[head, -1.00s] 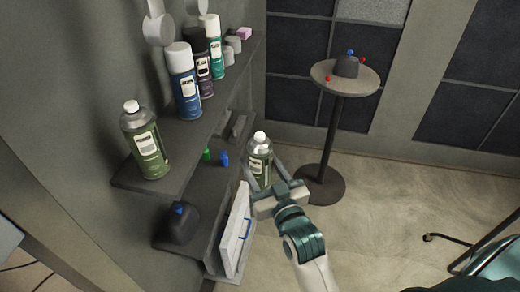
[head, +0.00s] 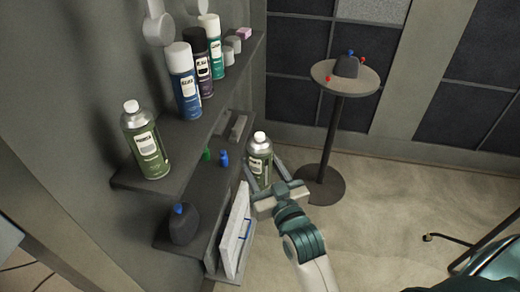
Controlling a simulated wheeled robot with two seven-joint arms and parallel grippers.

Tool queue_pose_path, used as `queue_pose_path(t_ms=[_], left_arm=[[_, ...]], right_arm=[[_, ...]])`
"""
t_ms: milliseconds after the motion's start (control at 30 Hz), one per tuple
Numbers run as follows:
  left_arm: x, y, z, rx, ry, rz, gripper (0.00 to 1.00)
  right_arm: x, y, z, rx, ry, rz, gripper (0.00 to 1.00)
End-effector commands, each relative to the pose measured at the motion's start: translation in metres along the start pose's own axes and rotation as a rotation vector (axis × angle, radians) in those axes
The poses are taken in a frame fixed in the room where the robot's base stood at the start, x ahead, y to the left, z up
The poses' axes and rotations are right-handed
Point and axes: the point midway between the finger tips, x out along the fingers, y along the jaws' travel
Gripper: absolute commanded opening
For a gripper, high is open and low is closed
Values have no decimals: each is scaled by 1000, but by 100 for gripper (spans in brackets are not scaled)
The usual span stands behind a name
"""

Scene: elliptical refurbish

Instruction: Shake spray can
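A green spray can (head: 259,158) with a silver shoulder and white cap is upright between the fingers of my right gripper (head: 262,174). The fingers flank its body and look closed on it, and the can appears held off the shelf's right edge. The can's lower part is partly hidden by the gripper. A similar green spray can (head: 148,148) with a white cap stands at the front end of the upper shelf (head: 140,183). My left gripper is not in view.
Blue (head: 185,88), dark (head: 202,72) and teal (head: 213,50) spray cans stand farther back on the upper shelf. The lower shelf (head: 207,178) holds small bottles and a dark container (head: 183,225).

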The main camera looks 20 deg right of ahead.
Motion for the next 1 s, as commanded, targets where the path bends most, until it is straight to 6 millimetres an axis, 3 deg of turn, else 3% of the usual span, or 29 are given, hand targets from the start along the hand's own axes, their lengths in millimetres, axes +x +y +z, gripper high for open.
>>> queue_pose_path(t_ms=[100,200,367,600,700,867,1000], left_arm=[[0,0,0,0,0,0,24],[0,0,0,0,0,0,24],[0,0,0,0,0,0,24],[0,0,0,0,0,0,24],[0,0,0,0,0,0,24],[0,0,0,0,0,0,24],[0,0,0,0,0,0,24]], right_arm=[[0,0,-37,2,10,0,10],[0,0,-55,2,5,0,10],[0,0,-47,0,-4,0,10],[0,0,19,0,-8,0,10],[0,0,38,1,-4,0,10],[0,0,30,1,4,0,10],[1,0,-10,1,10,0,10]])
